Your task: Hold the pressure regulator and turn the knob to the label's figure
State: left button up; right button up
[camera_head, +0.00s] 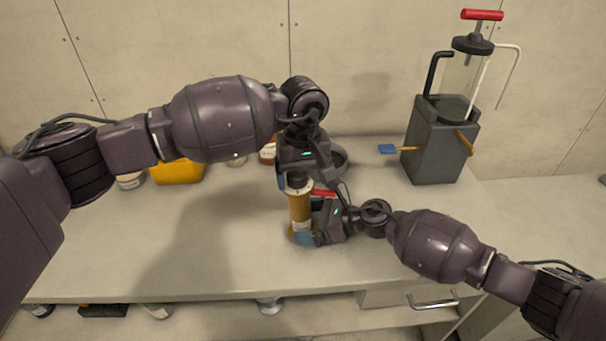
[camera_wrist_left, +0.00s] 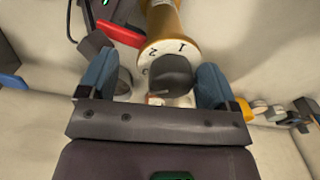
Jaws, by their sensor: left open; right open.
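The pressure regulator (camera_head: 300,210) stands upright on the worktop, with a gold-orange body. In the left wrist view its dark knob (camera_wrist_left: 172,75) sits on a pale dial (camera_wrist_left: 178,48) with the figures 1 and 2 legible. My left gripper (camera_head: 297,181) is above the regulator, open, its blue fingers on either side of the knob with gaps in the left wrist view (camera_wrist_left: 155,82). My right gripper (camera_head: 312,222) is open at the regulator's lower body from the right; I cannot tell whether it touches. A label with a figure is not readable.
A grey pump unit (camera_head: 435,145) with a clear cylinder and red handle stands at the back right. A yellow container (camera_head: 178,171) and several jars are along the back. The worktop's left front is clear.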

jog(key=shift+c, duration=0.3)
jog(key=c, duration=0.5)
jog(key=shift+f, duration=0.1)
jog(key=shift+c, duration=0.2)
jog(key=shift+c, duration=1.3)
pick_arm(q)
jog(key=shift+s+a, duration=0.4)
pick_arm(e)
jog(key=shift+s+f, duration=0.1)
pick_arm(q)
jog(key=c, duration=1.1)
